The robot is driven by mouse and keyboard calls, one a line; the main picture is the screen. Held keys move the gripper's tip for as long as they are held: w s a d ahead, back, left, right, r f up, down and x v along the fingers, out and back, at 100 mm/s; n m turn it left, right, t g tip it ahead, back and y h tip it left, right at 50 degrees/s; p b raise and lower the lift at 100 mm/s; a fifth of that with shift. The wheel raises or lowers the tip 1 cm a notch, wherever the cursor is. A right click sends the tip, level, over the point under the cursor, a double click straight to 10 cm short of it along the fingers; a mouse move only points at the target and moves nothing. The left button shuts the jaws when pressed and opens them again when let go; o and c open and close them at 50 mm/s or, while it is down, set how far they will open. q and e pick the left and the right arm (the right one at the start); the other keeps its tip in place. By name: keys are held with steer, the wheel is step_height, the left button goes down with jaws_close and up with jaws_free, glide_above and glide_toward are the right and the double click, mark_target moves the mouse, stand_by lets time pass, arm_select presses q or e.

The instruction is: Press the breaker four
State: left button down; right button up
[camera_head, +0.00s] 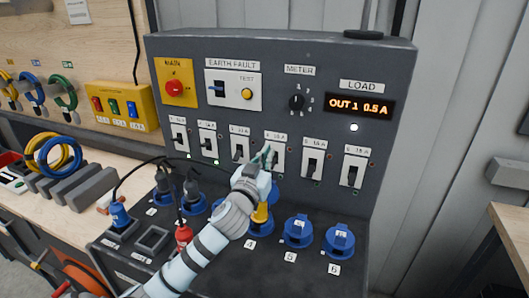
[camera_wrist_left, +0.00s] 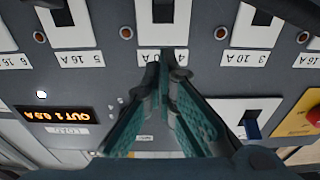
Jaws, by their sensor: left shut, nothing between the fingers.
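Breaker four (camera_head: 277,160) is a white switch plate with a dark toggle, in the row of breakers on the grey panel. In the left wrist view, which is upside down, breaker four (camera_wrist_left: 182,22) is at the top, with its label partly behind the fingertips. My left gripper (camera_head: 264,154) is shut and empty, with its teal fingertips over the upper left part of breaker four. In the wrist view the left gripper (camera_wrist_left: 167,62) points at the label, beside the dark toggle. I cannot tell whether it touches. My right gripper is not in view.
Breaker three (camera_head: 240,149) and breaker five (camera_head: 313,159) flank it. Above are a red main switch (camera_head: 174,89), the earth fault plate (camera_head: 233,89), a meter knob (camera_head: 297,102) and a load display (camera_head: 360,106) reading "OUT 1 0.5 A". Blue sockets (camera_head: 298,231) and plugged cables lie below.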

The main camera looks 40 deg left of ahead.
arm_select(q)
steer(key=s+d+f+b, duration=0.2)
steer(key=s+f+b, duration=0.2)
steer(key=s, duration=0.3)
steer(key=shift+s+d+f+b, duration=0.25)
steer(key=shift+s+f+b, duration=0.15)
steer(key=shift+f, duration=0.45)
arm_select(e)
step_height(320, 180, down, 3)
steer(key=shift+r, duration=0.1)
